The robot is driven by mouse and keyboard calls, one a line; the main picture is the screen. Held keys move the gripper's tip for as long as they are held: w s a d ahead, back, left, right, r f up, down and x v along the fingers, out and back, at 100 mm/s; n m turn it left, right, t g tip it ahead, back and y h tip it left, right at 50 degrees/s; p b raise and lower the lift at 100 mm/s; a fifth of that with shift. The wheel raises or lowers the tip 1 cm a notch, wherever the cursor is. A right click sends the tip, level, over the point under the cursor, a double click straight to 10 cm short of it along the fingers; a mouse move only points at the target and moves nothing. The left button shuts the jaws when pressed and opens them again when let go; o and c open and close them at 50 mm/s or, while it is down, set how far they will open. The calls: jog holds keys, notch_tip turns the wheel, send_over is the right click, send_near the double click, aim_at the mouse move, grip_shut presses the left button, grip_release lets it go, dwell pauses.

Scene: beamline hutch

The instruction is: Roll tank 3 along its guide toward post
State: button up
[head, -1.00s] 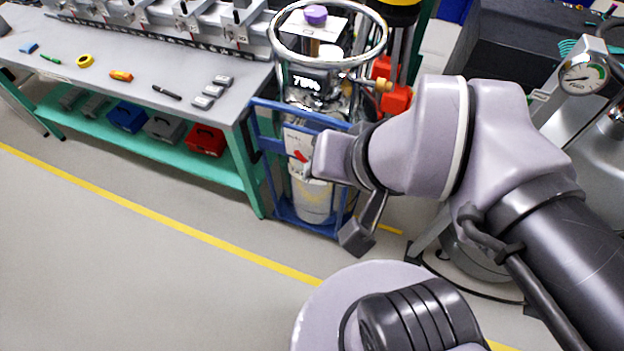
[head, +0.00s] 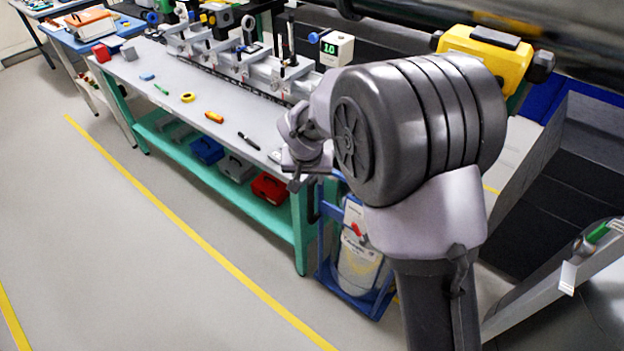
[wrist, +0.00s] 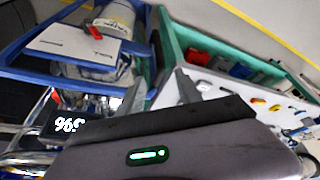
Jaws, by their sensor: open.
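A pale metal tank (head: 358,262) stands upright in a blue frame (head: 325,270) at the right end of the bench. My arm hides its upper part in the head view; I cannot read a tank number. In the wrist view the tank (wrist: 115,18) shows behind the blue frame (wrist: 30,72), with a white card (wrist: 70,42) and a lit percent display (wrist: 70,124). My gripper (head: 297,165) is above the bench's right end in the head view, its fingers (wrist: 160,90) apart with nothing seen between them. I cannot make out which part is the guide or the post.
The grey bench (head: 135,72) carries small tools and a rail of instruments. A red box (head: 270,188) sits on its green lower shelf. A dark block (head: 550,180) stands at right. The floor left of the yellow line (head: 190,232) is clear.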

aim_at(311, 192)
jog(key=b+x, duration=0.3)
jog(key=x, duration=1.2)
jog(key=shift+f+b, duration=0.2)
jog(key=shift+b, duration=0.2)
jog(key=shift+s, duration=0.1)
grip_shut()
